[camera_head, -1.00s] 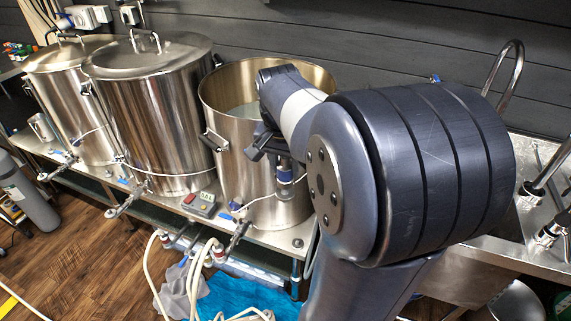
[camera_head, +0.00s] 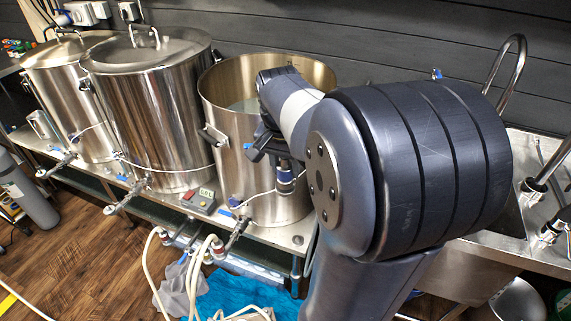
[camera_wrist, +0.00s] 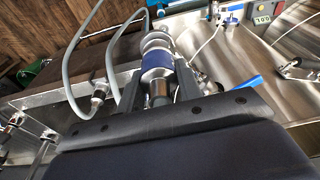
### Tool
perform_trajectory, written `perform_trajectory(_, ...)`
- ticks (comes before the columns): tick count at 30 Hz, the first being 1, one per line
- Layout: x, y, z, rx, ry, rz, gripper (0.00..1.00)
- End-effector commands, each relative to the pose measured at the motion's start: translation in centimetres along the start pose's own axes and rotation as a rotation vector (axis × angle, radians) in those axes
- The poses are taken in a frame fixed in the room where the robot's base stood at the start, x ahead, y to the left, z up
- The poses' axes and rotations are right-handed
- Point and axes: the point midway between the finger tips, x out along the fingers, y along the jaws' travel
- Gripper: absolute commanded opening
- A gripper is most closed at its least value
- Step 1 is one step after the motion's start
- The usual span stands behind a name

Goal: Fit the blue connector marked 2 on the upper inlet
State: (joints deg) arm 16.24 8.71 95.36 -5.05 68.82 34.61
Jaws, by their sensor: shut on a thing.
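My gripper (camera_wrist: 158,90) is shut on the blue-banded steel connector (camera_wrist: 157,62), with a dark finger on each side of it. In the head view the connector (camera_head: 285,178) hangs below my gripper (camera_head: 270,150), in front of the open steel kettle (camera_head: 228,165). A steel flanged end sits beyond the blue band in the wrist view. The mark 2 is not legible. I cannot pick out the upper inlet for certain, nor tell whether the connector touches anything.
Two lidded steel kettles (camera_head: 150,115) stand to the left on the bench. A control box (camera_head: 199,201) and valves line its front edge. Pale hoses (camera_head: 205,255) rise below. A sink (camera_head: 512,215) is at the right. My arm blocks the bench between.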

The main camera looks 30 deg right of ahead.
Motion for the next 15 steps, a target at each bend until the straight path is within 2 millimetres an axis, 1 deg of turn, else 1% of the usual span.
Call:
perform_trajectory(10, 0.77, -0.01, 0.1, 0.0, 0.001, 0.0, 0.07)
perform_trajectory(11, 0.75, -0.01, 0.1, 0.0, 0.001, 0.0, 0.34)
perform_trajectory(15, 0.68, -0.01, 0.09, 0.0, 0.001, 0.0, 0.46)
